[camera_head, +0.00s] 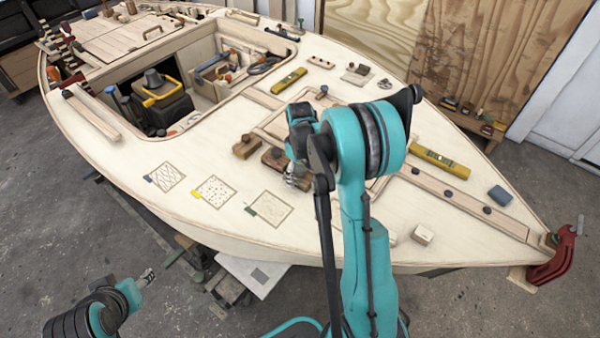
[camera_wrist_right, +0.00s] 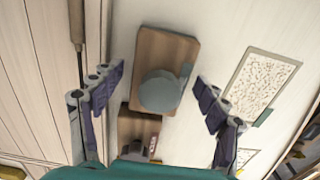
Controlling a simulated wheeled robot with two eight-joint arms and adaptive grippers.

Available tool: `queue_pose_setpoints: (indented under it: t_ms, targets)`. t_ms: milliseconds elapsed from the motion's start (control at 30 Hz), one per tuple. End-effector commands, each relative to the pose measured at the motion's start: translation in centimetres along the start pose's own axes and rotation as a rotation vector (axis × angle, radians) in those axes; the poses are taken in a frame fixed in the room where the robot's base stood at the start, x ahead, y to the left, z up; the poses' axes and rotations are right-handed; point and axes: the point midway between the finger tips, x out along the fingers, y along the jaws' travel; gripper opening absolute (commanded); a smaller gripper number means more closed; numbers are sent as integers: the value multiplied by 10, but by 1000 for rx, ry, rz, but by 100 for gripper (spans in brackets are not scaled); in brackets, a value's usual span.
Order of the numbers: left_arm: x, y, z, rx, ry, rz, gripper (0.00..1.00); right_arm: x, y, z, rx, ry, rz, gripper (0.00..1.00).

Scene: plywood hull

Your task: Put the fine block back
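Two wooden blocks with dark round knobs, one (camera_head: 246,146) and another (camera_head: 275,158), sit on the pale deck. My right gripper (camera_head: 298,177) is at the right end of this row. In the right wrist view the right gripper (camera_wrist_right: 160,100) is open, its fingers either side of a wooden block (camera_wrist_right: 152,50) with a grey knob and a grey-blue edge mark, apart from it. Another block (camera_wrist_right: 138,125) with a small red mark lies below it, partly hidden. I cannot read which block is fine. My left gripper (camera_head: 147,277) is low at left, away from the deck.
Three patterned squares with blue (camera_head: 165,177), yellow (camera_head: 213,191) and green (camera_head: 268,209) tabs lie on the deck in front of the blocks. Yellow levels (camera_head: 289,80) (camera_head: 440,160) lie behind and right. An open cockpit with tools (camera_head: 165,100) is at left. A red clamp (camera_head: 556,258) grips the bow.

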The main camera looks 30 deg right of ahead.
Motion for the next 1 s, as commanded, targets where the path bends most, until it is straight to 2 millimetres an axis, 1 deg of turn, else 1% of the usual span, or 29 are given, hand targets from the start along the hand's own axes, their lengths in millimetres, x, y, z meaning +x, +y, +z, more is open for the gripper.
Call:
queue_pose_setpoints:
  t_ms: [167, 267, 367, 600, 700, 900, 967, 1000]
  targets:
    - [-2, 0, -1, 0, 0, 0, 48, -3, 0, 0, 0, 0, 0, 74]
    - [-6, 0, -4, 0, 0, 0, 48, -13, 0, 0, 0, 0, 0, 74]
    - [-12, 0, -8, 0, 0, 0, 48, -33, 0, 0, 0, 0, 0, 74]
    - [-26, 0, -19, 0, 0, 0, 48, -87, 0, 0, 0, 0, 0, 74]
    - [-30, 0, -22, 0, 0, 0, 48, -104, 0, 0, 0, 0, 0, 74]
    - [-34, 0, -24, 0, 0, 0, 48, -123, -1, 0, 1, 2, 2, 74]
    - [-34, 0, -24, 0, 0, 0, 48, -130, -6, 1, 6, 10, 8, 74]
    - [-34, 0, -24, 0, 0, 0, 48, -136, -12, 3, 13, 19, 15, 74]
